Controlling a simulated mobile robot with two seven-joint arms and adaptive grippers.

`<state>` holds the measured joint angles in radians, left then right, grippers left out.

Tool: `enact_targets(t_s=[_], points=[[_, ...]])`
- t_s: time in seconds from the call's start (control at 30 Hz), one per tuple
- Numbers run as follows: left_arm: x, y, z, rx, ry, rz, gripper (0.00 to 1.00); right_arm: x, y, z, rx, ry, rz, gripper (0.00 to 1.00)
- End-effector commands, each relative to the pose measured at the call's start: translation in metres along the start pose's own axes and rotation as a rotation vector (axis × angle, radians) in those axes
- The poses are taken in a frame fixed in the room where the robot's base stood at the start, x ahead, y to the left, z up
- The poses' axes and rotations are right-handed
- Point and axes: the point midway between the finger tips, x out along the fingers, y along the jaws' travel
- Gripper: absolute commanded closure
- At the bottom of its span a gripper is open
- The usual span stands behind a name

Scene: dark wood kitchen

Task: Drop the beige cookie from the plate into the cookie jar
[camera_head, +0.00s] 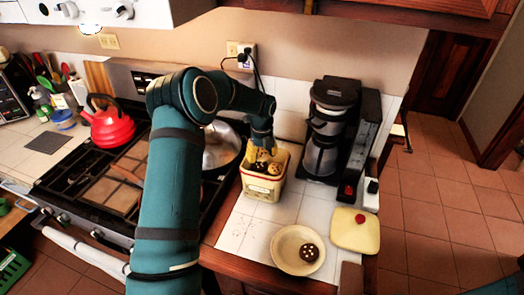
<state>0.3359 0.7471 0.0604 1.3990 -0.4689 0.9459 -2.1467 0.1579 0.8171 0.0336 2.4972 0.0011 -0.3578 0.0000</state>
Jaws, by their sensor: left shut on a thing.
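The square cream cookie jar (261,188) stands open on the white tiled counter, with dark-spotted cookies showing at its mouth. My left gripper (262,152) points down into the mouth of the jar. It is shut on the beige cookie, which is small and partly hidden between the fingers. The round cream plate (282,262) lies near the counter's front edge. A dark brown cookie with pale dots (309,253) lies on it. My right gripper is out of view.
The cream jar lid (352,236) with a red knob lies right of the plate. A black coffee maker (325,130) stands behind the jar to the right. A pan (221,148) and a red kettle (108,127) sit on the stove to the left.

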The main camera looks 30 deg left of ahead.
Motion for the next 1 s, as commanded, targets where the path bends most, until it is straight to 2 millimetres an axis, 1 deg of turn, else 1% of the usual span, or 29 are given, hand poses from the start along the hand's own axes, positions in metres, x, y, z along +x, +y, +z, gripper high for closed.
enact_targets(t_s=[0.03, 0.1, 0.37, 0.4, 0.43, 0.47, 0.8, 0.87, 0.97, 1.0], points=[[0.006, 0.000, 0.000, 0.000, 0.000, 0.000, 0.60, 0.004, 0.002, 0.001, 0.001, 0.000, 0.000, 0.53], [0.008, 0.000, 0.000, 0.000, 0.000, 0.000, 0.60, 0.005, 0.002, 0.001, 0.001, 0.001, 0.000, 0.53], [0.008, 0.000, 0.000, -0.001, -0.001, 0.000, 0.60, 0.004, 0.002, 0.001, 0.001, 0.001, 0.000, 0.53], [0.008, 0.000, 0.000, -0.001, -0.001, 0.000, 0.25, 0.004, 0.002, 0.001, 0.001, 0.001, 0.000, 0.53], [0.008, 0.000, 0.000, -0.001, -0.001, 0.000, 0.14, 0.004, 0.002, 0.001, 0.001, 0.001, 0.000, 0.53], [0.008, 0.000, 0.000, -0.001, -0.001, 0.000, 0.06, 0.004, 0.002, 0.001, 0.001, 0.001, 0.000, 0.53], [0.006, 0.000, 0.000, -0.001, -0.001, -0.001, 0.06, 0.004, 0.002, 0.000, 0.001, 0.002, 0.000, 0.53], [0.002, 0.000, 0.001, -0.001, -0.002, -0.001, 0.06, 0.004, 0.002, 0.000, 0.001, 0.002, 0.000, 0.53], [-0.010, -0.001, 0.001, -0.001, -0.003, -0.003, 0.06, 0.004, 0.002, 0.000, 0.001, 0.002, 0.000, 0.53], [-0.017, 0.000, 0.001, -0.002, -0.003, -0.003, 0.06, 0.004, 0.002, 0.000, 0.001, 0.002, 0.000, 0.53]])
